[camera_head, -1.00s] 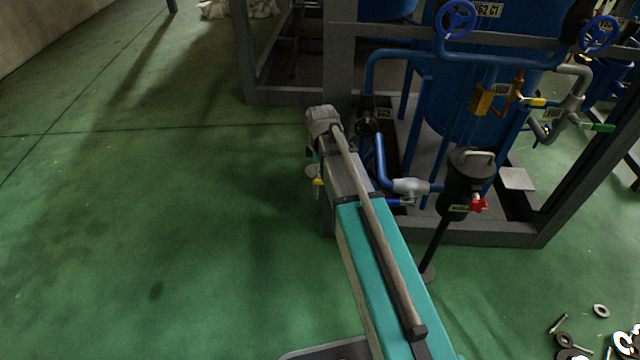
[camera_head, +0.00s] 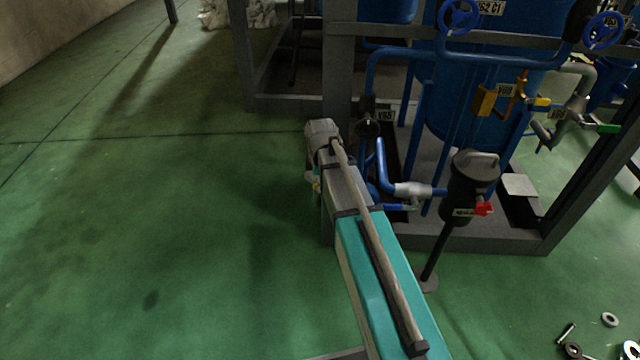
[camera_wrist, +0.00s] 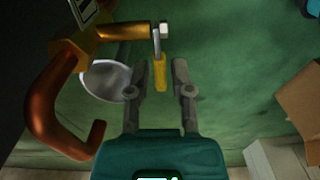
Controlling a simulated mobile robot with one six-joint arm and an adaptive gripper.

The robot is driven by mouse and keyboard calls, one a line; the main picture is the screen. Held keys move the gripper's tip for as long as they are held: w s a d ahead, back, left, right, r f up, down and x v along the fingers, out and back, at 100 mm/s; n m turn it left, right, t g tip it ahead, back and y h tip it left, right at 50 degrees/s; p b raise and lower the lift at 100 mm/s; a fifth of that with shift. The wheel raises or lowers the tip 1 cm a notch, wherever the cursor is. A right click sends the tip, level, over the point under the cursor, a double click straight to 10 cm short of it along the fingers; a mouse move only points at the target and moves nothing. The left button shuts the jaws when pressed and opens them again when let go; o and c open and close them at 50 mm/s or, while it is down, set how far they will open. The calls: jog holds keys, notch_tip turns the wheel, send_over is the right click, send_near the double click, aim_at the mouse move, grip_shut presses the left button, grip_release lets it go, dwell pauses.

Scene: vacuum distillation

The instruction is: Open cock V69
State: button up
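A cock with a yellow lever handle (camera_wrist: 160,76) shows in the wrist view, on a brass body (camera_wrist: 85,42) with a bent copper pipe (camera_wrist: 45,105). Its label is cut off and unreadable. My gripper (camera_wrist: 161,70) is open, with its two fingers on either side of the yellow handle; I see gaps and no clear contact.
A black pot (camera_head: 470,185) with a red handle (camera_head: 484,209) stands right of my arm, beside blue pipes (camera_head: 383,165) and the grey rig frame (camera_head: 340,70). Loose metal parts (camera_head: 609,319) lie at lower right. A cardboard box (camera_wrist: 300,100) is at right in the wrist view. The left floor is clear.

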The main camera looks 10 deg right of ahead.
grip_shut()
jog(key=shift+r, duration=0.1)
jog(key=shift+d+r+y, duration=0.1)
jog(key=shift+r+y, duration=0.05)
jog(key=shift+y, duration=0.65)
jog(key=shift+o, duration=0.5)
grip_release()
jog(key=shift+h, duration=0.4)
